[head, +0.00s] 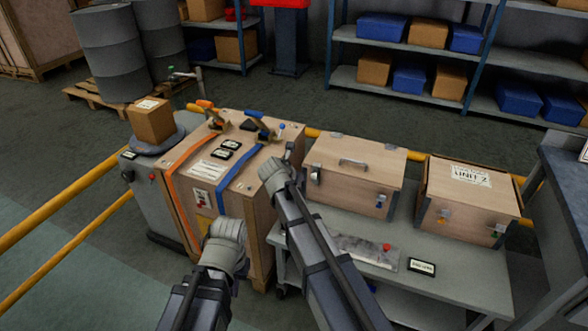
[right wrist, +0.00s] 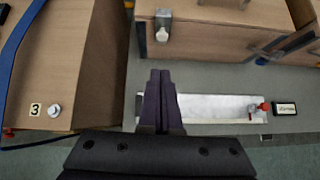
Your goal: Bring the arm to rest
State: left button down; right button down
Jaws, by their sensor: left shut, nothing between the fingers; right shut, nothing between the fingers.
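My left arm comes in at the bottom of the head view, and its grey gripper end (head: 228,236) is in front of the strapped wooden crate (head: 262,215). Its fingertips are mostly hidden by the wrist. My right arm (head: 318,245) reaches up between that crate and the cart, with its fingers hidden in the head view. In the right wrist view the dark fingers of my right gripper (right wrist: 160,82) are together and empty, over the grey cart top. They are left of the pale metal plate's far end and below the latched wooden box.
The grey cart (head: 465,270) carries a latched wooden box (head: 350,185), a "UNIT 2" box (head: 465,205) and a metal plate (head: 365,250) with a red knob. Yellow rails (head: 70,200) run behind and left. A carton (head: 152,122) stands left of the crate. Shelves line the back.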

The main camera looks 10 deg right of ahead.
jog(key=s+a+f+m+g+y, duration=0.1)
jog(key=s+a+f+m+g, duration=0.2)
jog(key=s+m, duration=0.6)
jog(key=s+a+f+m+g+y, duration=0.15)
jog(key=s+a+m, duration=0.25)
jog(key=s+m, duration=0.5)
jog(key=s+a+f+m+g+y, duration=0.2)
jog(key=s+a+m+g, duration=0.3)
jog(key=s, duration=0.7)
notch_tip(320, 180, up, 16)
jog(key=m+t+p, duration=0.1)
jog(key=p, duration=1.5)
jog(key=shift+s+d+r+m+t, duration=0.15)
jog(key=shift+s+d+m+t, duration=0.05)
jog(key=shift+s+m+t, duration=0.2)
